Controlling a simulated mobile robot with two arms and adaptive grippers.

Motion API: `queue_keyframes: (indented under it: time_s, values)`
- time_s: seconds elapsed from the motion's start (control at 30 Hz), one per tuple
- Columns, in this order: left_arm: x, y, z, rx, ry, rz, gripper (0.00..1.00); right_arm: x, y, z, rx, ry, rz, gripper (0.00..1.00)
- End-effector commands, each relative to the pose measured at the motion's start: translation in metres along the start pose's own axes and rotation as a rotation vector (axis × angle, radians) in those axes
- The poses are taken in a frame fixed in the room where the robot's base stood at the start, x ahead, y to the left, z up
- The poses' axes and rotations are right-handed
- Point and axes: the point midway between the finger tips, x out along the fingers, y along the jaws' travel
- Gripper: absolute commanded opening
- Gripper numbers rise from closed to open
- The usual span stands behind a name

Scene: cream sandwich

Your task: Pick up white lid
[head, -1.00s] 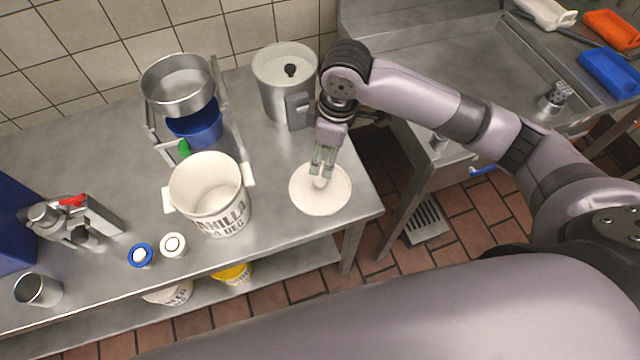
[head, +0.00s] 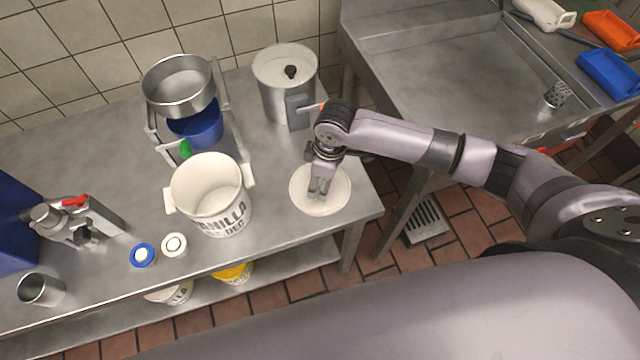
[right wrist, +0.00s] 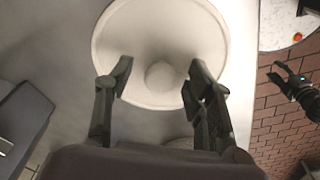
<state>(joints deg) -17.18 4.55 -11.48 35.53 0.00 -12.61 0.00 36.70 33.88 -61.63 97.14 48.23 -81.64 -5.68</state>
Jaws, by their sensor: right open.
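The white lid (head: 335,203), a round disc, lies flat on the steel table near its right front corner. In the right wrist view the lid (right wrist: 125,30) shows a round knob (right wrist: 163,80) at its centre. My right gripper (head: 319,190) points down over the lid. In the right wrist view its open fingers (right wrist: 158,75) appear on either side of the knob, with a gap on both sides. I cannot tell their exact height above the lid. A small dark gripper (right wrist: 294,86), seemingly my left one, shows at the right wrist view's right edge; its opening is unclear.
A white vanilla bucket (head: 222,215) stands left of the lid. A steel pot (head: 275,92) with a dark knob stands behind it. A strainer stand (head: 180,95) is at the back left. Two small round caps (head: 174,245) lie in front. The table's right edge is close to the lid.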

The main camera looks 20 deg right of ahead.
Motion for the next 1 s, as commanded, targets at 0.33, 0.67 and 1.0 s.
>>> queue_keyframes:
  time_s: [0.33,0.67,1.0]
  values:
    - [0.0001,0.0000,-0.0002,0.000,0.000,0.000,0.40,-0.0003,-0.0002,-0.0001,0.000,0.000,0.000,0.36]
    - [0.0001,-0.0001,-0.0002,0.000,0.000,0.000,0.40,-0.0005,-0.0001,-0.0001,0.000,0.000,0.000,0.14]
    - [0.0001,-0.0002,-0.0002,0.000,0.000,0.000,0.40,-0.0006,0.0000,-0.0002,0.000,0.000,0.000,0.01]
